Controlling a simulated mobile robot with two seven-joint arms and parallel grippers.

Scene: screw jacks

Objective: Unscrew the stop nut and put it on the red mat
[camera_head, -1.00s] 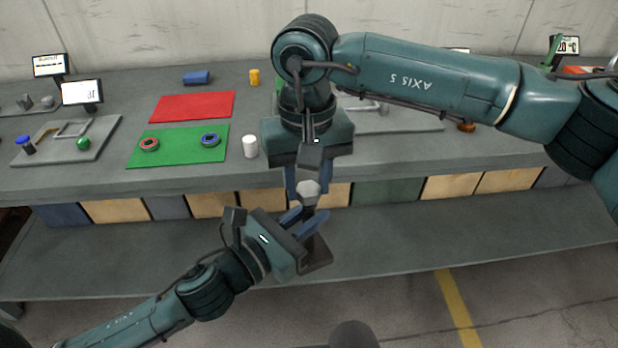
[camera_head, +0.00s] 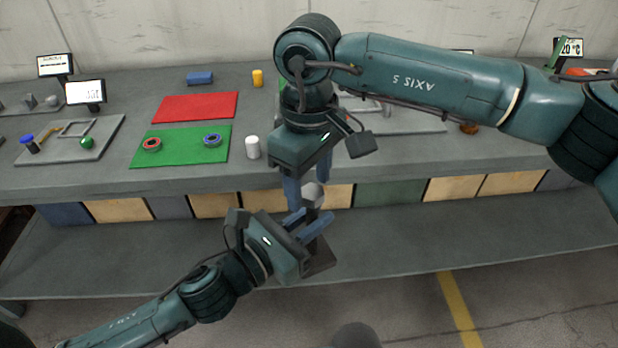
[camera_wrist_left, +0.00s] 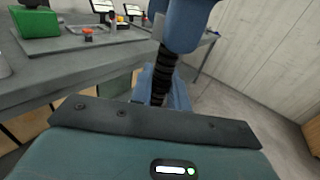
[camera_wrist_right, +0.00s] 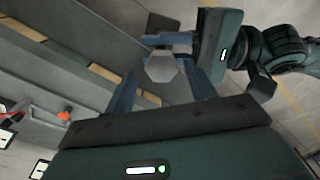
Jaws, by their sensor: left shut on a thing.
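The screw jack, a dark block (camera_head: 318,256) with a black threaded screw (camera_wrist_left: 161,80), is held off the bench by my left gripper (camera_head: 307,222), which is shut on it. A light grey hexagonal piece, seemingly the stop nut (camera_head: 313,193), tops the screw; it also shows in the right wrist view (camera_wrist_right: 161,68). My right gripper (camera_head: 306,190) is just above, fingers pointing down on either side of the hexagon. Its fingers look apart, with gaps beside the hexagon. The red mat (camera_head: 195,106) lies bare on the bench at the left.
A green mat (camera_head: 180,157) with a red ring (camera_head: 152,144) and a blue ring (camera_head: 212,140) lies in front of the red mat. A white cylinder (camera_head: 253,147) stands right of it. A blue block (camera_head: 200,78) and yellow cylinder (camera_head: 257,78) are behind. The bench edge (camera_head: 150,187) is near.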

